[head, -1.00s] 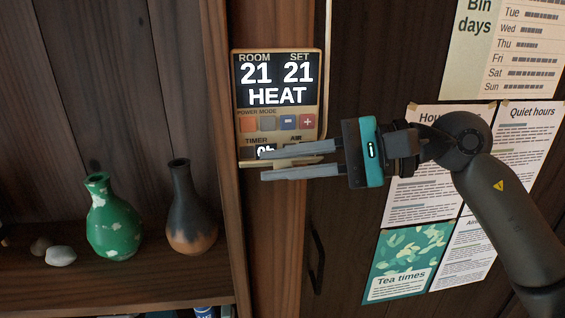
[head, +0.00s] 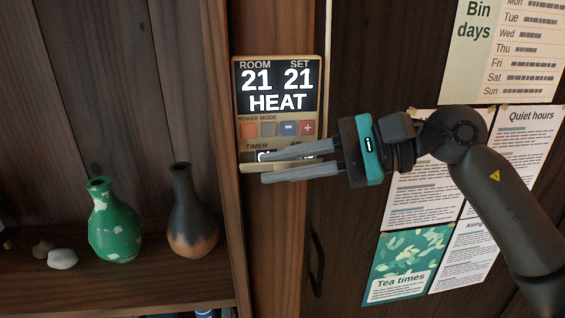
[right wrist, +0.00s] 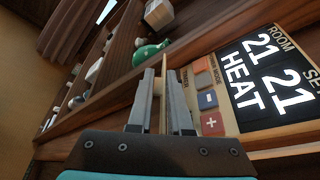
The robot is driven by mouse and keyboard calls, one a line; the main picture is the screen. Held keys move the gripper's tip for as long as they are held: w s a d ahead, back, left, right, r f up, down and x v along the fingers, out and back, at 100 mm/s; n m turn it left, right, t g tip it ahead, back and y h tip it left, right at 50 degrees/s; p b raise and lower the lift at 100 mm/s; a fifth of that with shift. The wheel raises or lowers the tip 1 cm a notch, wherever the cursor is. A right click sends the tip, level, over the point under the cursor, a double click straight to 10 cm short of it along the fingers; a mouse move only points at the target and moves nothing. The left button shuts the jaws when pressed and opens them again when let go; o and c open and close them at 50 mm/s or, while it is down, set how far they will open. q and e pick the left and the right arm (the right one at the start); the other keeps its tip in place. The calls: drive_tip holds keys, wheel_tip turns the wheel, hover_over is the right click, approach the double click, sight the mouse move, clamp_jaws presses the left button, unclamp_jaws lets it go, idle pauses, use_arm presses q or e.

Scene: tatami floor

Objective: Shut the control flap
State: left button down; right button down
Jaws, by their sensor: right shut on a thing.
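The wall control panel (head: 277,118) shows ROOM 21, SET 21 and HEAT on a lit display, with several small buttons below. Its control flap (head: 250,168) stands out from the lower part of the panel as a thin cream plate, seen nearly edge-on. My right gripper (head: 266,168) is shut on the flap, one finger above it and one below. In the right wrist view the flap (right wrist: 163,88) shows as a thin strip between the two fingers. The upper finger hides part of the TIMER row. My left gripper is not in view.
A shelf on the left holds a green vase (head: 113,225), a dark vase (head: 191,215) and pale stones (head: 62,258). Paper notices (head: 505,50) hang on the dark door to the right, behind my right arm. A dark handle (head: 317,262) is below the gripper.

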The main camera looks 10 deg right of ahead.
drive_tip(key=shift+w+r+m+g+p, duration=0.15)
drive_tip(key=shift+r+m+g+p, duration=0.05)
drive_tip(key=shift+m+g+p, duration=0.3)
drive_tip(key=shift+w+r+m+g+p, duration=0.15)
drive_tip(key=shift+m+g+p, duration=0.2)
drive_tip(key=shift+m, duration=0.25)
drive_tip(key=shift+w+r+m+g+h+p, duration=0.15)
drive_tip(key=shift+w+m+g+h+p, duration=0.2)
drive_tip(key=shift+m+g+p, duration=0.3)
